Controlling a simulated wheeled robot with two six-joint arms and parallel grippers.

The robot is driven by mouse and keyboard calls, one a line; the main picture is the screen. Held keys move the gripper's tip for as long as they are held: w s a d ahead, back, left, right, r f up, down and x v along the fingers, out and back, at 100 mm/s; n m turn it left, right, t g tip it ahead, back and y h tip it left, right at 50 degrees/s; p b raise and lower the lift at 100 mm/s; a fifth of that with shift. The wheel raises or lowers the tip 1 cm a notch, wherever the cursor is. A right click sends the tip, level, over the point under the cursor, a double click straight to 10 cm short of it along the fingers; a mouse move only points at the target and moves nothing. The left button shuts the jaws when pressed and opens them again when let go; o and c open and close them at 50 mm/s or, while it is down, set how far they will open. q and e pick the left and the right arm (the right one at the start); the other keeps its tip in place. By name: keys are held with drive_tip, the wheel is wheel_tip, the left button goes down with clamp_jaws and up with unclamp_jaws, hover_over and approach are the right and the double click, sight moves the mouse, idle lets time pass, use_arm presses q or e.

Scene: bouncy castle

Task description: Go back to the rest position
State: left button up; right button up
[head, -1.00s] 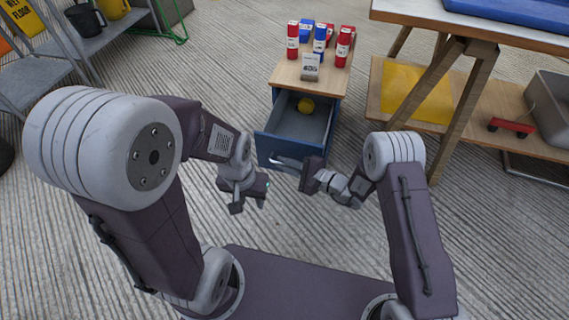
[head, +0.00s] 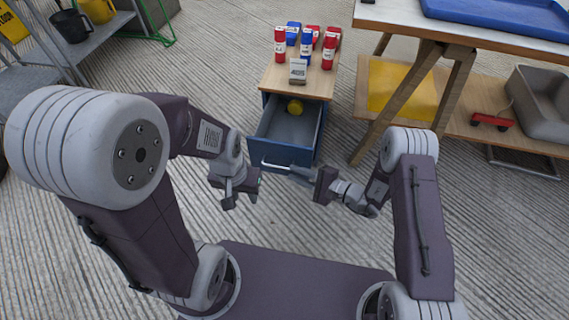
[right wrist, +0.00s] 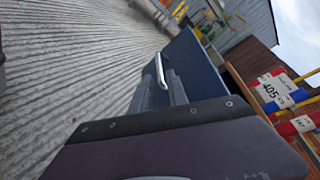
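My left gripper (head: 240,197) hangs over the floor to the left of the drawer, open and empty, its fingers apart. My right gripper (head: 298,172) is just in front of the open blue drawer (head: 285,152), by the right end of its silver handle (head: 272,165). In the right wrist view, the fingers of the right gripper (right wrist: 164,92) look apart, with the handle (right wrist: 161,70) showing beyond and between them. Whether they touch it I cannot tell. Both arms are bent in front of my base.
Red and blue cans (head: 306,46) and a small grey item (head: 298,70) stand on the cabinet (head: 279,77). A wooden workbench (head: 395,27) is at right, grey shelves (head: 82,45) at left. The floor between is clear.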

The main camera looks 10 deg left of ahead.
use_arm(q)
drive_tip(key=shift+r, duration=0.25)
use_arm(e)
drive_tip(key=shift+s+d, duration=0.2)
drive_tip(key=shift+d, duration=0.3)
